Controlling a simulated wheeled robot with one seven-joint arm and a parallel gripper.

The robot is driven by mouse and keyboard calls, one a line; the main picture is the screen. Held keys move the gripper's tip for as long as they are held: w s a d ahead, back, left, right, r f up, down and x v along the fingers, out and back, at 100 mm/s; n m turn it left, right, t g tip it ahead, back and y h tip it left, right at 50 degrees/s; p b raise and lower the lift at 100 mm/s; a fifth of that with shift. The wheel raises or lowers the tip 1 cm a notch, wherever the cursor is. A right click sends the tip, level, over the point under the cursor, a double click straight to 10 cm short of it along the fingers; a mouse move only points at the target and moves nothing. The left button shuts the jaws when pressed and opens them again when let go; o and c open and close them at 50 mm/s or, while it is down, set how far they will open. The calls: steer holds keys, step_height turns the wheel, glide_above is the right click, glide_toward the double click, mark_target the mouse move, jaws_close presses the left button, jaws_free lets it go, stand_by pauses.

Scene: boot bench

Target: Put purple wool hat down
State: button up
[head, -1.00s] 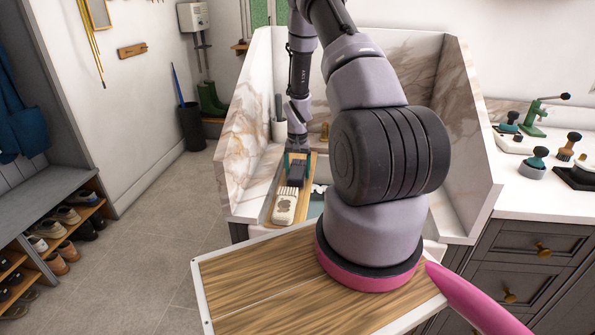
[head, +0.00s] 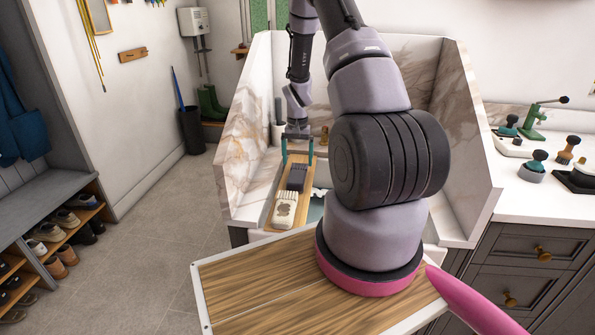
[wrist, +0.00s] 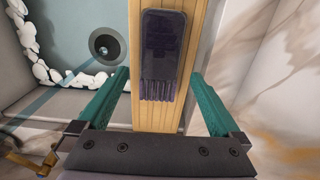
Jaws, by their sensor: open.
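The purple wool hat (head: 297,177) is a small, very dark folded thing lying flat on a narrow wooden board (head: 283,183) across the stone sink. In the wrist view the hat (wrist: 162,45) looks dark purple with a ribbed edge toward my gripper. My gripper (head: 298,150) is open and empty, past the hat's far end in the head view. In the wrist view its two teal fingers (wrist: 158,82) are apart on either side of the board, and the hat's ribbed edge is between or just beyond their tips.
A pale item (head: 284,210) lies on the board's near end. Marble walls (head: 250,125) enclose the sink, with a drain (wrist: 105,45) and white pebbles (wrist: 40,60) below. Stamp-like tools (head: 535,163) stand on the right counter. Shoes fill the left bench (head: 60,215).

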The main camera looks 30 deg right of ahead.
step_height(320, 180, up, 6)
step_height(320, 180, up, 13)
steer(key=t, duration=0.2)
glide_above(297, 173)
steer(key=s+a, duration=0.2)
steer(key=a, duration=0.2)
steer(key=s+a+r+n+t, duration=0.1)
steer(key=s+a+r, duration=0.15)
steer(key=r, duration=0.35)
steer(key=s+a+r, duration=0.1)
steer(key=s+r, duration=0.2)
steer(key=r, duration=0.3)
steer(key=s+a+r+t, duration=0.1)
steer(key=s+a+r, duration=0.1)
steer(key=s+r, duration=0.2)
steer(key=s+a+r+n+t+y, duration=0.1)
steer(key=s+a+r, duration=0.2)
steer(key=s, duration=0.6)
steer(key=s+a+r+t+y, duration=0.1)
steer(key=s+a+r+t, duration=0.1)
steer(key=s+r, duration=0.3)
steer(key=shift+s+a+n, duration=0.3)
steer(key=shift+s+a, duration=0.1)
steer(key=shift+s, duration=0.35)
